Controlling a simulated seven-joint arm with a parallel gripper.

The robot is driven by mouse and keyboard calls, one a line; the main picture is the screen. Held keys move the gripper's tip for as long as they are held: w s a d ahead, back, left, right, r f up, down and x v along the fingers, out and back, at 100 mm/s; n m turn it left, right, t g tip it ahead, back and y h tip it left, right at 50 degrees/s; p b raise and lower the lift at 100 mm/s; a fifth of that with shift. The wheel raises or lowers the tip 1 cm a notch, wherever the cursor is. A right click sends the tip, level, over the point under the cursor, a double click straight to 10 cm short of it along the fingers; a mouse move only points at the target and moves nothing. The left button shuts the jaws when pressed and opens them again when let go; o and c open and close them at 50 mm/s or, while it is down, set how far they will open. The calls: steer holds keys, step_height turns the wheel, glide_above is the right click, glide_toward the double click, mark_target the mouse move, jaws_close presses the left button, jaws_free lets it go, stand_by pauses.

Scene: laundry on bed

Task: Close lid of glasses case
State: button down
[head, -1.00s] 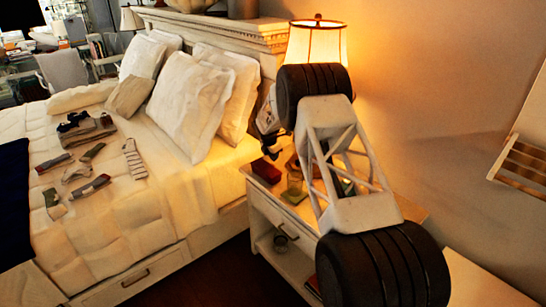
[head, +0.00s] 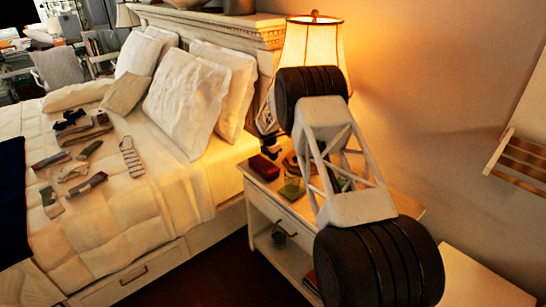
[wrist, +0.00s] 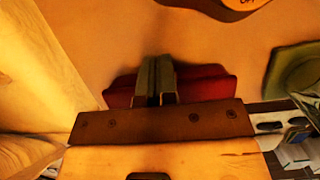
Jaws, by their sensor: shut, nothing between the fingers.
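The glasses case appears as a small dark red box (head: 263,167) at the bed-side edge of the nightstand. In the wrist view the red case (wrist: 205,86) lies right beyond my fingers, showing on both sides of them. My gripper (wrist: 156,66) is shut and empty, with its fingers overlapping the middle of the case in that view. I cannot tell whether they touch it. The fingers hide the case's middle, and the lid's angle is unclear. In the head view my gripper (head: 268,150) is a small dark shape just above the case.
The nightstand (head: 272,205) also holds a green item (head: 291,191) near the case. A lit lamp (head: 311,55) stands behind my arm. The bed (head: 120,215) is at the left with several socks on it. A green rounded thing (wrist: 292,82) shows at the wrist view's right.

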mark_target(270, 162)
steer(key=shift+s+f, duration=0.15)
steer(key=shift+f, duration=0.05)
steer(key=v, duration=0.8)
steer(key=shift+r, duration=0.1)
stand_by(0.5)
